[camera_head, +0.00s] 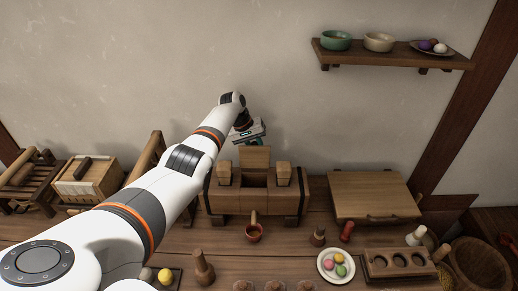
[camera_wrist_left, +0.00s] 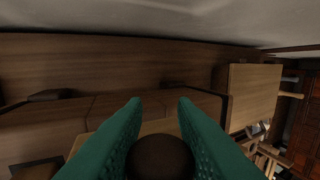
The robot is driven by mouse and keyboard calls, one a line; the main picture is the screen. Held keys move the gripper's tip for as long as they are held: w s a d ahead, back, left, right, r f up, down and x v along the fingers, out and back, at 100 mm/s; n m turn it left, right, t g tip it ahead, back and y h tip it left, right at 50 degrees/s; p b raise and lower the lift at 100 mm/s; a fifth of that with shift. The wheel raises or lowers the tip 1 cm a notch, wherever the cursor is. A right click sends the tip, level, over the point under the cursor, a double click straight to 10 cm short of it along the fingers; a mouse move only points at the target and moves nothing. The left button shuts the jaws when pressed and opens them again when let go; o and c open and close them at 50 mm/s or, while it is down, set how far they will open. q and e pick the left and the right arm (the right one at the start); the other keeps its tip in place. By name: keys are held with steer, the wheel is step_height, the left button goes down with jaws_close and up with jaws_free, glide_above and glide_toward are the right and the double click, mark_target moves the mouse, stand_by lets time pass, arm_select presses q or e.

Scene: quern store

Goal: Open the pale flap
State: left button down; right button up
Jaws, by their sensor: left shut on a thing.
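The pale flap (camera_head: 255,157) stands raised at the back of the wooden box (camera_head: 232,200) in the head view. In front of it a dark opening shows between two pale blocks. My left gripper (camera_head: 248,140) is at the flap's top edge, with its green fingers partly hidden by the wrist. In the left wrist view, my left gripper (camera_wrist_left: 161,102) is shut on a dark round knob (camera_wrist_left: 160,158) between its green fingers. Whether the knob belongs to the flap is hidden in the head view. My right gripper is in neither view.
A flat wooden chest (camera_head: 375,193) stands right of the box. A small ladle (camera_head: 253,233) is in front of it. A plate of coloured balls (camera_head: 336,265) and a tray with round hollows (camera_head: 397,263) lie at front right. A shelf (camera_head: 393,54) with bowls hangs above.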

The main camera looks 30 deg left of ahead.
arm_select(q)
steer(key=shift+w+a+f+g+b, duration=0.15)
steer(key=shift+w+g+b, duration=0.15)
steer(key=shift+b, duration=0.2)
steer(key=c, duration=1.2)
jaws_free()
steer(key=shift+a+r, duration=0.1)
steer(key=shift+r, duration=0.3)
steer(key=v, duration=1.1)
steer(key=shift+a, duration=0.25)
steer(key=shift+f+h, duration=0.1)
steer(key=shift+h, duration=0.2)
